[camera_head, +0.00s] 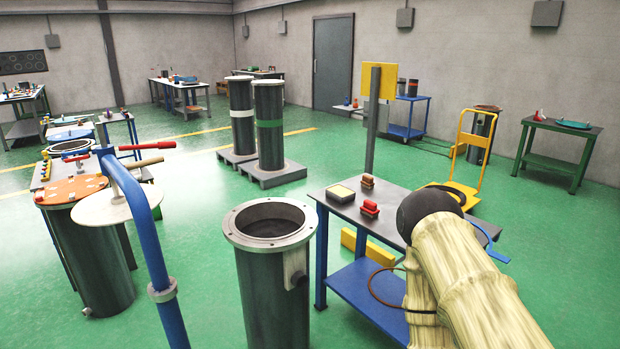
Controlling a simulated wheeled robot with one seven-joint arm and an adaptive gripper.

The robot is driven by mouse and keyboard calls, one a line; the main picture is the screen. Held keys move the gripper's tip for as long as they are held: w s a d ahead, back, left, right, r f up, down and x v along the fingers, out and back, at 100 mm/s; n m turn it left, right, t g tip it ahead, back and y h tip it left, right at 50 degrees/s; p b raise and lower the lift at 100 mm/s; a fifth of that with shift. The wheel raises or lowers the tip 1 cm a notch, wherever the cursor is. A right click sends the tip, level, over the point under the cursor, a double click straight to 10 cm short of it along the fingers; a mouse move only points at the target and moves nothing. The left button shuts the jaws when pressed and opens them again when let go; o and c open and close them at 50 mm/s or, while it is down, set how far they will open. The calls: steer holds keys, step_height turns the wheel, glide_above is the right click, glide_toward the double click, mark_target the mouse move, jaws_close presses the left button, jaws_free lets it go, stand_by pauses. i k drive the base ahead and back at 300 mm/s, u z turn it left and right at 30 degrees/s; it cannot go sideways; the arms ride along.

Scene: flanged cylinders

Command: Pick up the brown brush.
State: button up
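A small brown brush-like block (367,181) lies on the dark-topped table (330,204) right of centre, towards its back edge. It is small in the picture, so its bristles cannot be made out. My arm, in a pale ribbed cover with a dark rounded joint, rises at the right and covers the right part of this table. My gripper is not in view.
A post with a yellow panel (379,80) rises behind the table. An open flanged cylinder (270,226) stands close on its left. A yellow cart (470,150) stands behind. Green floor (215,240) is clear left of the cylinder.

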mark_target(367, 181)
steer(key=i, duration=1.1)
steer(key=z, duration=2.4)
steer(key=i, duration=1.05)
steer(key=u, duration=4.45)
steer(key=k, duration=0.25)
steer(key=z, duration=1.5)
